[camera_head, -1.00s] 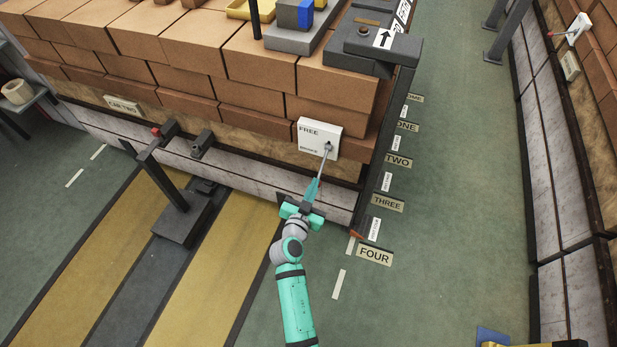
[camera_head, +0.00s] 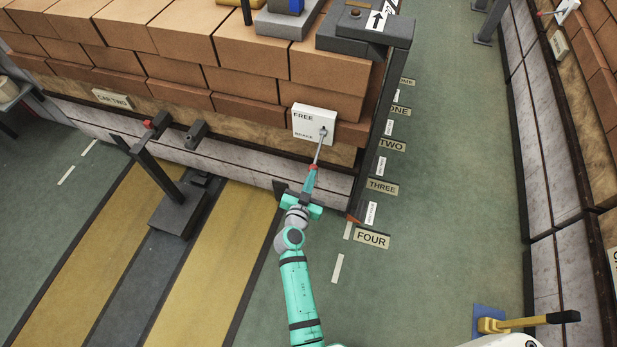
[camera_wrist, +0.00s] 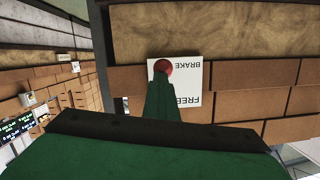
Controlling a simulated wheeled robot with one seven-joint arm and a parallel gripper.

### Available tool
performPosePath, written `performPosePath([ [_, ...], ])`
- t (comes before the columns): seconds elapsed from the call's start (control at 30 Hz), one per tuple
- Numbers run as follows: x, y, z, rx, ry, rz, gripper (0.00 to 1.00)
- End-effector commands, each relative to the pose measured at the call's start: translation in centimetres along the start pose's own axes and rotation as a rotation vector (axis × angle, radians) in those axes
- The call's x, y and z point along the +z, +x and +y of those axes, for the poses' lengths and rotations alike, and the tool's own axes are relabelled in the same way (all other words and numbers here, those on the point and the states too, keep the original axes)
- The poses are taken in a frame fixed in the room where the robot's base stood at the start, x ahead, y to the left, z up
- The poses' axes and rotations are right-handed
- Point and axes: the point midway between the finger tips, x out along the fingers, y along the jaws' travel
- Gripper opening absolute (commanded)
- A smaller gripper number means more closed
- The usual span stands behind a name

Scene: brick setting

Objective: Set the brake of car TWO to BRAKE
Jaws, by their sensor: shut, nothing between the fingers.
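Car TWO, a brick-loaded wagon with a "CAR TWO" plate (camera_head: 112,99), fills the upper left of the head view. On its side is the white brake plate (camera_head: 304,124), with FREE at the top and BRAKE at the bottom. A thin lever (camera_head: 319,148) runs from the plate to a red knob (camera_head: 313,167). My gripper (camera_head: 311,174) is shut, with nothing between its fingers, right at the knob. In the wrist view the plate (camera_wrist: 190,102) appears inverted; the knob (camera_wrist: 163,67) lies beside BRAKE at the fingertips (camera_wrist: 163,80). Whether they touch it I cannot tell.
A buffer post (camera_head: 175,215) stands on the left between yellow floor strips. Floor plates run along the wagon's end, the nearest marked FOUR (camera_head: 371,239). Another wagon (camera_head: 545,130) stands at the right. A yellow lever with a black handle (camera_head: 520,323) is at lower right. Green floor between is clear.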

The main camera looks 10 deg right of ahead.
Motion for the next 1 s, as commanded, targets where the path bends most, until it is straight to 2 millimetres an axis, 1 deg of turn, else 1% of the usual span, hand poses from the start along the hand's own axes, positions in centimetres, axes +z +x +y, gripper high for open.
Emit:
performPosePath([
  [0.03,0.9,0.3,0.3,0.007,0.004,-0.017,0.00],
  [0.37,0.5,0.1,0.4,0.007,0.004,-0.014,0.00],
  [0.47,-0.3,-0.6,0.3,0.006,0.006,-0.010,0.00],
  [0.63,-2.9,-2.4,0.2,0.006,0.006,0.003,0.00],
  [0.67,-2.9,-2.9,0.3,0.007,0.005,0.002,0.00],
  [0.7,-2.0,-3.6,0.6,0.010,0.001,-0.001,0.00],
  [0.83,-0.5,-5.9,1.0,0.011,0.001,0.001,0.00],
  [1.0,1.4,-8.6,0.7,0.000,0.000,0.001,0.00],
])
